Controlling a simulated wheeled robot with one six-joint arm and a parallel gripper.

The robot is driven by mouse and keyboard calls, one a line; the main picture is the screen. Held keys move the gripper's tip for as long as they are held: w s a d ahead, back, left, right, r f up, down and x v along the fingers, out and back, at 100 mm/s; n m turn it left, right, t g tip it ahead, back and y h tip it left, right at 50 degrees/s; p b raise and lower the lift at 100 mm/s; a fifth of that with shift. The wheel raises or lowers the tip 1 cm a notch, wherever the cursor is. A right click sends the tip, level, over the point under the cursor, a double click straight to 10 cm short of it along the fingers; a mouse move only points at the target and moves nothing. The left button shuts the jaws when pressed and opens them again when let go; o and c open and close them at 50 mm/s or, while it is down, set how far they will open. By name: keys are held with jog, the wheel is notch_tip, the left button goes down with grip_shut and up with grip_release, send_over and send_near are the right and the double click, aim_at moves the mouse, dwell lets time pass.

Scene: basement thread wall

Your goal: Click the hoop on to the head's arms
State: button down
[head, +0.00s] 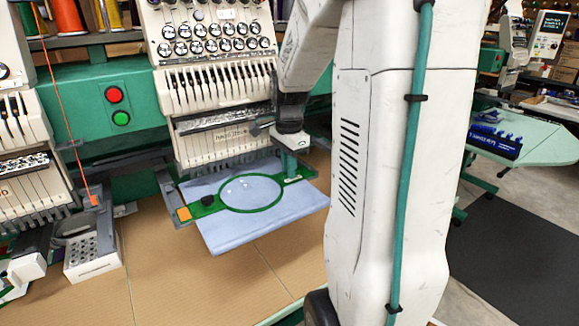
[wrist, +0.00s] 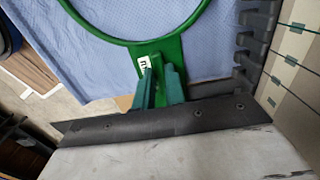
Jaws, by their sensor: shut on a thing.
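The hoop is a green ring (head: 250,212) with pale blue cloth (head: 235,235) stretched in it and hanging past its front. It lies roughly level under the middle sewing head (head: 220,140). My gripper (head: 290,168) is shut on the hoop's right-hand green tab. In the wrist view, the green fingers (wrist: 160,88) close on the labelled tab (wrist: 172,50) beside the ring (wrist: 135,41). A grey left arm (head: 171,198) with an orange block (head: 184,213) stands beside the hoop's left end. I cannot tell whether they are joined. The right arm is hidden behind my gripper.
A start-stop box with red and green buttons (head: 117,105) is on the green beam left of the head. A white perforated bin (head: 92,255) stands lower left. The tan table (head: 170,280) is clear in front. A pale green table (head: 535,135) is at right.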

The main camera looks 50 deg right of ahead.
jog(key=shift+f, duration=0.1)
dwell(0.3)
jog(key=c, duration=1.4)
grip_release()
jog(key=shift+a, duration=0.1)
jog(key=shift+r, duration=0.5)
notch_tip(320, 180, up, 3)
jog(key=s+a, duration=0.2)
jog(key=s, duration=0.2)
jog(key=s+a, duration=0.2)
jog(key=s, duration=0.3)
jog(key=s+a+r, duration=0.1)
jog(key=s+a, duration=0.2)
jog(key=s, duration=0.2)
jog(key=shift+s, duration=0.2)
